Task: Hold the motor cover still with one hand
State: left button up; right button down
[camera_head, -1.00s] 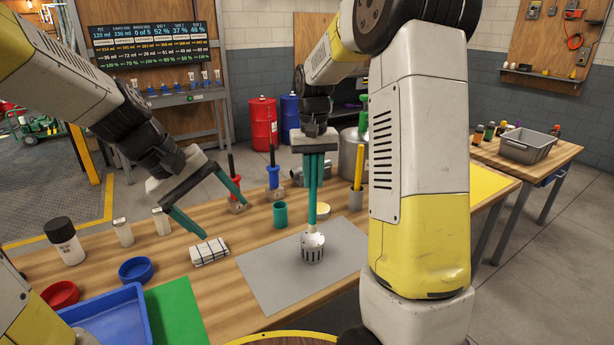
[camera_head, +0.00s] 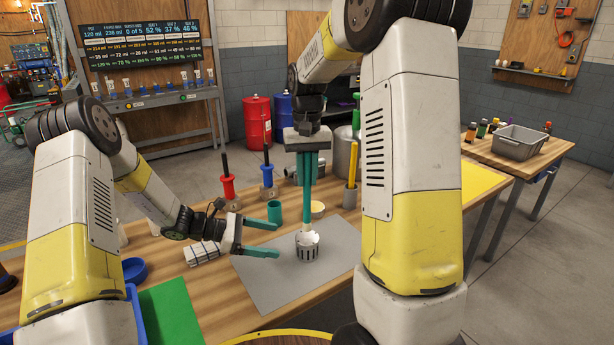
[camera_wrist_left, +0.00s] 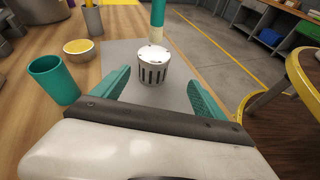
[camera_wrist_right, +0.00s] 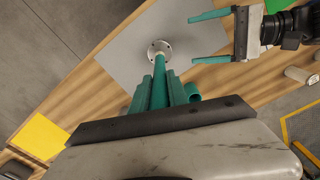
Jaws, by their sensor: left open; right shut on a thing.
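The motor cover (camera_head: 307,248) is a white cylinder with dark side slots, standing upright on the grey mat (camera_head: 265,283). My left gripper (camera_head: 278,240) is open and empty, low over the mat to the cover's left, its two fingers pointing at it. In the left wrist view the cover (camera_wrist_left: 153,66) shows ahead between the spread fingers, with no contact visible. My right gripper (camera_head: 307,176) is above, shut on a teal-handled tool (camera_head: 307,205) with a cream lower part. The tool hangs upright and its lower end meets the cover's top; the exact contact is unclear.
A teal cup (camera_head: 274,212) and a yellow-filled dish (camera_head: 317,209) stand behind the mat. A striped white bundle (camera_head: 201,252) lies left, near my left wrist. Red-handled (camera_head: 228,186) and blue-handled (camera_head: 267,176) tools stand further back. The mat's front is clear.

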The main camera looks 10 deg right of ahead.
aim_at(303, 247)
pick_arm(q)
jog(key=shift+w+d+f+n+t+h, duration=0.2)
jog(key=shift+f+n, duration=0.15)
jog(key=shift+f, duration=0.3)
jog(key=shift+w+d+f+n+t+h, duration=0.15)
jog(key=shift+f+n, duration=0.2)
jog(key=shift+f, duration=0.25)
jog(key=shift+w+d+f, duration=0.1)
jog(key=shift+d+f, duration=0.15)
jog(key=shift+f, duration=0.1)
jog(key=shift+x, duration=4.75)
jog(key=c, duration=1)
